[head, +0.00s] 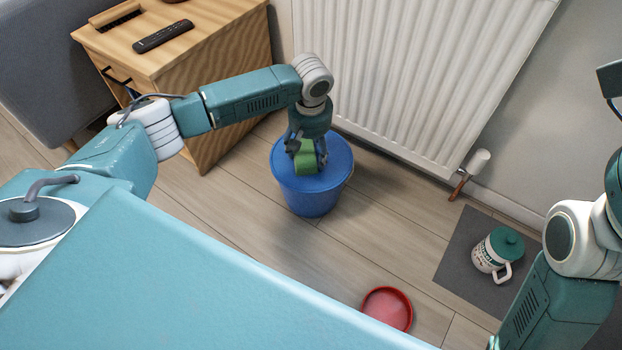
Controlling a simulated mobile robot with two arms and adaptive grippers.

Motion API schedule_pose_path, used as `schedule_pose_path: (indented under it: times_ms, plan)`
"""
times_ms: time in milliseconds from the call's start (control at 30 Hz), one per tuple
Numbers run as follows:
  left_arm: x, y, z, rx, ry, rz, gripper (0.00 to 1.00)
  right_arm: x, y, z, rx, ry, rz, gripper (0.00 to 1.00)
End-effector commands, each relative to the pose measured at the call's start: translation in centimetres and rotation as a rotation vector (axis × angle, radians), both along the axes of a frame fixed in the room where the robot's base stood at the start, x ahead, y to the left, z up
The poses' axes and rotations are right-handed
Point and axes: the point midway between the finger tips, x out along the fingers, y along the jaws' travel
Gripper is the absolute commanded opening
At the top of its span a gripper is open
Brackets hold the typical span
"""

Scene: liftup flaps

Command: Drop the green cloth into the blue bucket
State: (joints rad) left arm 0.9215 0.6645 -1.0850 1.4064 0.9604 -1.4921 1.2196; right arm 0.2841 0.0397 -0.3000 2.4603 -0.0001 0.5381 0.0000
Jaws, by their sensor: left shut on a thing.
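The green cloth (305,158) is a small block-like green piece in the head view. My left gripper (307,160) points down and is shut on it, with dark fingers on both sides. The blue bucket (312,197) stands upright on the floor in front of the radiator. The gripper and the cloth are over the bucket's round top, inside its outline. I cannot tell how high the cloth is above the bucket or whether it touches it. My right arm shows at the right edge; its gripper is not clearly in view.
A wooden cabinet (222,100) with a black remote (163,36) stands at the upper left. A white radiator (420,70) is behind the bucket. A red dish (387,309) lies on the floor, and a mug (491,256) stands on a grey mat (459,250) at right.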

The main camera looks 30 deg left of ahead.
Motion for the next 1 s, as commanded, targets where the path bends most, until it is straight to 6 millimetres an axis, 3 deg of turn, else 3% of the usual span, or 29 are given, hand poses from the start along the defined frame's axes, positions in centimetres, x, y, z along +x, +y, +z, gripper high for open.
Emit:
schedule_pose_path:
  times_ms: [267,300,400,767,1000]
  plan:
    - [0.0,0.0,0.0,0.0,0.0,0.0,0.46,-0.1,0.0,0.1,0.0,-0.002,0.0,0.26]
    - [0.0,0.0,0.0,0.0,0.0,0.0,0.75,-0.1,0.0,0.1,0.0,-0.002,0.0,0.26]
    - [0.0,0.0,0.0,0.0,0.0,0.0,0.89,-0.1,0.0,0.1,0.0,-0.002,0.0,0.26]
    - [0.0,0.0,0.5,0.0,0.0,0.001,0.89,0.0,0.0,0.0,0.0,-0.001,0.0,0.26]
    - [-0.3,-0.3,4.7,-0.001,-0.004,0.0,0.89,0.0,0.0,0.1,0.001,-0.002,0.0,0.26]
